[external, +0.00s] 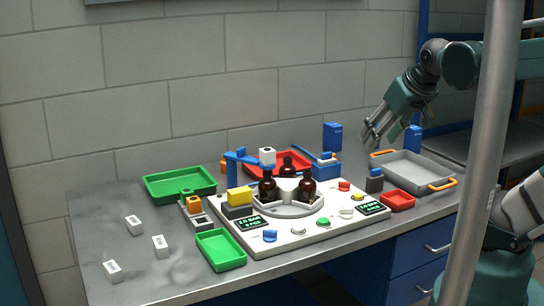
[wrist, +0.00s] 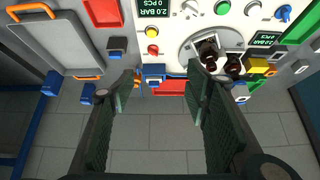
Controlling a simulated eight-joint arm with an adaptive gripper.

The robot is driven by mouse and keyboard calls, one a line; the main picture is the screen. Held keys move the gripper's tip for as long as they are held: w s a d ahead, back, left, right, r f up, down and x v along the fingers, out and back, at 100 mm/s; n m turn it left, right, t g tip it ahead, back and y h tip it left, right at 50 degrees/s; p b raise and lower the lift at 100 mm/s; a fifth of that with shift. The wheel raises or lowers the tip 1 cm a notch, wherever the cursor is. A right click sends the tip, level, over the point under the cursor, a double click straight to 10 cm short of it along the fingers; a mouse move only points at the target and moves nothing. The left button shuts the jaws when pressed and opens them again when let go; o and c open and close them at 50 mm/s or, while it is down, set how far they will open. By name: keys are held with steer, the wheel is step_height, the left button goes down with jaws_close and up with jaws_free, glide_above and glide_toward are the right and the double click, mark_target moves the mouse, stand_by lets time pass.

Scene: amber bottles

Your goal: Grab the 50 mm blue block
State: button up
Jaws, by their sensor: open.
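Several blue blocks are in view, and their printed size marks are too small to read, so I cannot tell which is the 50 mm one. A tall blue block (external: 333,136) stands at the back of the table. Another blue block (external: 413,138) stands behind the grey tray. Two blue blocks also show in the wrist view, one beside the tray (wrist: 51,83) and one nearer the middle (wrist: 88,93). A small blue-topped dark block (external: 375,182) sits in front of the tray. My gripper (external: 373,139) is open and empty, above the back right of the table; its fingers show in the wrist view (wrist: 160,80).
A grey tray with orange handles (external: 447,183) is at the right. Green trays (external: 180,198) and white blocks (external: 160,246) are at the left. A wall is behind.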

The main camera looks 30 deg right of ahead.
steer(key=w+d+r+m+g+p, duration=0.1)
steer(key=w+d+r+m+p, duration=0.3)
steer(key=w, duration=0.6)
steer(key=w+d+m+g+b, duration=0.1)
steer(key=w+d+m, duration=0.1)
steer(key=w+d, duration=0.65)
steer(key=w+d+r+m+g+p, duration=0.2)
steer(key=w+d+m, duration=0.15)
steer(key=w, duration=0.85)
steer(key=w+d+f+m+g+p, duration=0.1)
steer(key=w+d+f+m, duration=0.2)
steer(key=w+d+f, duration=0.3)
steer(key=w+d+f+m+g+p, duration=0.1)
steer(key=w+d+f+m, duration=0.2)
steer(key=w+d+f, duration=0.3)
steer(key=w+d+f+m+p, duration=0.2)
steer(key=w+d+f, duration=0.3)
steer(key=d+f, duration=0.3)
steer(key=shift+w+d+f+m+g, duration=0.15)
steer(key=shift+w+d+m+g, duration=0.1)
steer(key=shift+d, duration=0.5)
steer(key=shift+w+d+f+m+g, duration=0.15)
steer(key=shift+d+m, duration=0.05)
steer(key=shift+d, duration=0.5)
steer(key=shift+w+d+f, duration=0.1)
steer(key=shift+d+f, duration=0.3)
steer(key=shift+f, duration=0.2)
steer(key=shift+f, duration=0.1)
steer(key=shift+f, duration=1.15)
